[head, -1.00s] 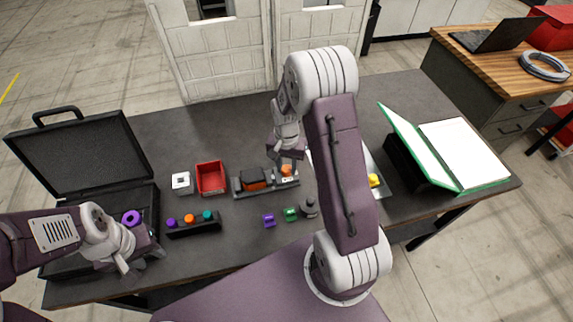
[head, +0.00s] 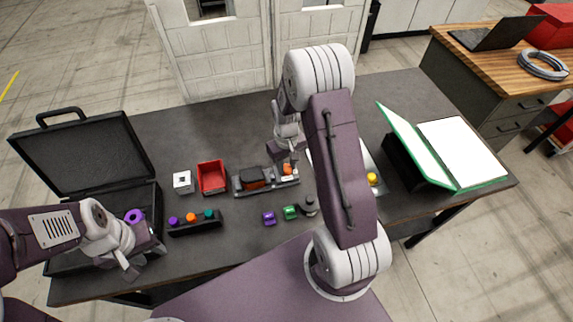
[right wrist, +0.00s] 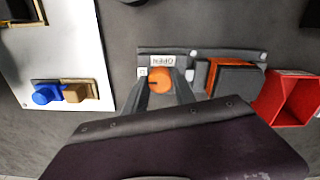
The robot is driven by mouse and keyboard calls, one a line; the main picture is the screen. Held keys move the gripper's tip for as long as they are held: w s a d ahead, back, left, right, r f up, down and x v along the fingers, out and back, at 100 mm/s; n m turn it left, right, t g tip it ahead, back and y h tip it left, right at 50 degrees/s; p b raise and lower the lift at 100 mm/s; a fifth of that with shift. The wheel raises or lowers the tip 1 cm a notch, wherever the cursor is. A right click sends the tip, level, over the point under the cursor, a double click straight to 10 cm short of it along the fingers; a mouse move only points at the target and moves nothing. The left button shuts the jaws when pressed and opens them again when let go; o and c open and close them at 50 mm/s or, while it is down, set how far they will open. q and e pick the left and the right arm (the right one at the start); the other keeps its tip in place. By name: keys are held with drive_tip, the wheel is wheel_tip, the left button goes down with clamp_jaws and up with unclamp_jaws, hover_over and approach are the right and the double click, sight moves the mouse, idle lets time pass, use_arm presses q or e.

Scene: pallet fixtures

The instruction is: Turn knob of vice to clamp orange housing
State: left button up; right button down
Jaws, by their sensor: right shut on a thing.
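The vice (head: 240,188) lies on the dark table in the middle of the head view, with the orange housing (head: 252,183) between its jaws. In the right wrist view the orange housing (right wrist: 224,68) is partly covered by a dark grey jaw block. The orange knob (right wrist: 160,81) is at the vice's other end, beside a white label reading OPEN (right wrist: 168,60). My right gripper (right wrist: 160,88) is shut on the knob, one finger on each side. It comes down from above in the head view (head: 286,162). My left gripper (head: 143,262) looks open and empty near the black case.
A red bin (head: 212,177) and a white block (head: 182,181) stand left of the vice. A dark holder with coloured knobs (head: 195,226), a purple piece (head: 269,218) and a green piece (head: 290,212) are in front. An open case (head: 85,155) is at left, a green binder (head: 445,160) at right.

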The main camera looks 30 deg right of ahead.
sight(287, 168)
drive_tip(key=shift+w+r+n, duration=0.15)
drive_tip(key=shift+n, duration=0.15)
drive_tip(key=c, duration=1.2)
unclamp_jaws()
drive_tip(key=shift+o, duration=0.8)
drive_tip(key=shift+r, duration=0.35)
wheel_tip(287, 168, up, 8)
drive_tip(key=shift+r+b, duration=0.15)
drive_tip(key=shift+b, duration=0.3)
